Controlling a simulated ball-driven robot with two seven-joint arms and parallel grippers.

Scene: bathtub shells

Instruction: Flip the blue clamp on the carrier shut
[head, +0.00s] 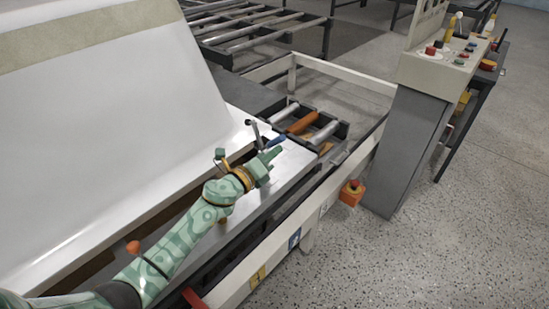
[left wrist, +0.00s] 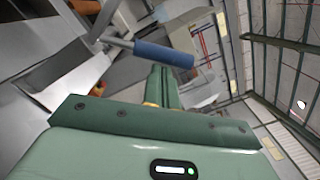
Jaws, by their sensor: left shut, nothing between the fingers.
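The blue clamp (head: 274,142) sits on the carrier (head: 290,158) near the corner of the white shell (head: 120,110). In the left wrist view the clamp is a blue cylindrical grip (left wrist: 163,54) on a grey metal lever. My left gripper (head: 274,154) is shut and empty, with its fingertips close to the blue grip. In the left wrist view the shut green fingers (left wrist: 160,82) point at the grip and its near side crosses their tips. I cannot tell whether they touch. The clamp's base is partly hidden. My right gripper is not in view.
A roller conveyor (head: 325,132) with an orange roller (head: 302,122) lies just beyond the clamp. A white rail runs along the carrier's right. A control console (head: 420,110) and an orange emergency-stop box (head: 352,192) stand to the right. The speckled floor at lower right is clear.

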